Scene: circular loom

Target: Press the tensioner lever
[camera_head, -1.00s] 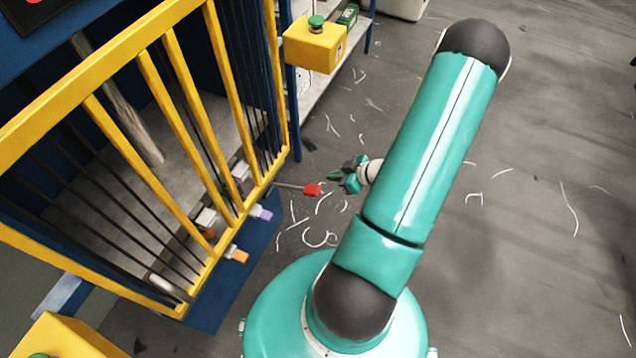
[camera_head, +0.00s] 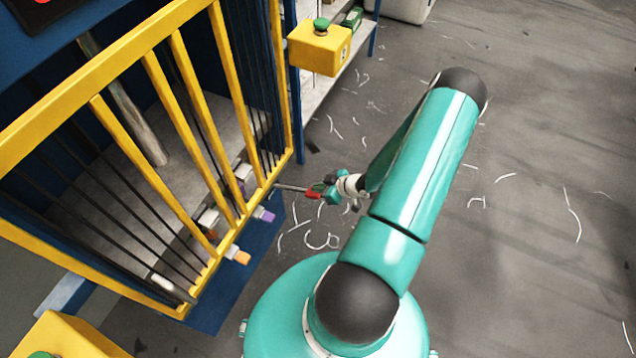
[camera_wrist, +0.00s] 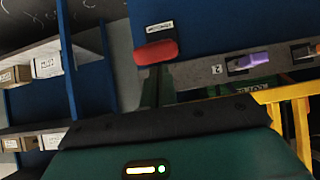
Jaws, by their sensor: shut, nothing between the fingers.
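A lever with a red grip (camera_head: 312,194) sticks out on a thin metal rod from the lower right corner of the yellow loom frame. The red grip (camera_wrist: 156,52) shows in the wrist view under a small white label. My gripper (camera_head: 323,187) is shut and empty, right at the red grip. Its fingers overlap the grip in the head view, and I cannot tell whether they touch it. In the wrist view my dark fingers (camera_wrist: 157,88) point up toward the grip, just below it.
A purple tab (camera_head: 264,215) and an orange tab (camera_head: 238,256) stick out along the loom's lower rail. A yellow box with a green button (camera_head: 319,50) stands above. Shelves with boxes (camera_wrist: 46,66) are at left in the wrist view. The floor (camera_head: 540,200) at right is open, with thread scraps.

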